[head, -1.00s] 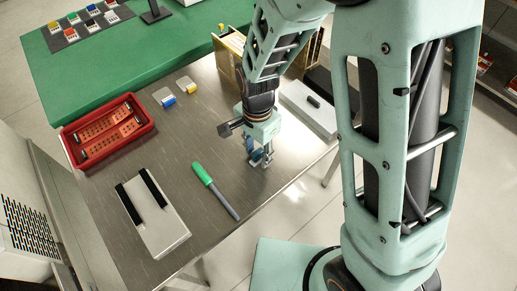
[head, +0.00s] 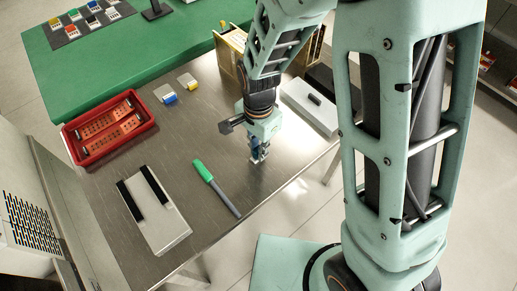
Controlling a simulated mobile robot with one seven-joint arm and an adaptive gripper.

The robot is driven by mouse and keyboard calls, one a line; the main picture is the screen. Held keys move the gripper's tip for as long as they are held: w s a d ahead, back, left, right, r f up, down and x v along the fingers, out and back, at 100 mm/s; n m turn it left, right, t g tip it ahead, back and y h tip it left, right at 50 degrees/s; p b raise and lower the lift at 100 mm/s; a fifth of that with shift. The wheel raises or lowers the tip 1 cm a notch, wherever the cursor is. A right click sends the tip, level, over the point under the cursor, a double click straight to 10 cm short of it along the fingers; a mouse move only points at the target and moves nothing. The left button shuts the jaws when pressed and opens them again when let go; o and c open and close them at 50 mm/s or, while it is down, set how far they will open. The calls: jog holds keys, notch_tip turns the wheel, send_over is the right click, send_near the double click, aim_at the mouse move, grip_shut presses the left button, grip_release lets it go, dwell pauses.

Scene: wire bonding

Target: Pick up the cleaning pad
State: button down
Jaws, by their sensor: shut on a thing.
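My gripper (head: 259,158) points down over the right part of the steel table, to the right of the green-and-grey pen-like tool. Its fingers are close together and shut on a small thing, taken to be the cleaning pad. The fingers hide most of it, and only a little blue shows there. It is too small to tell whether it touches the tabletop.
On the steel table (head: 215,132) are a red tray (head: 72,150), a light box with black strips (head: 172,232), a green-and-grey tool (head: 217,188) and two small blocks (head: 165,94). A white case (head: 312,110) stands right of my gripper. The table's middle is clear.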

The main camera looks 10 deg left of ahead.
jog(key=shift+r+p, duration=0.5)
jog(key=shift+r, duration=0.3)
jog(key=s+r+p, duration=1)
jog(key=s+r, duration=0.1)
jog(key=s, duration=0.3)
jog(key=shift+a+r, duration=0.15)
jog(key=shift+a, duration=0.15)
jog(key=c, duration=2.5)
grip_release()
grip_shut()
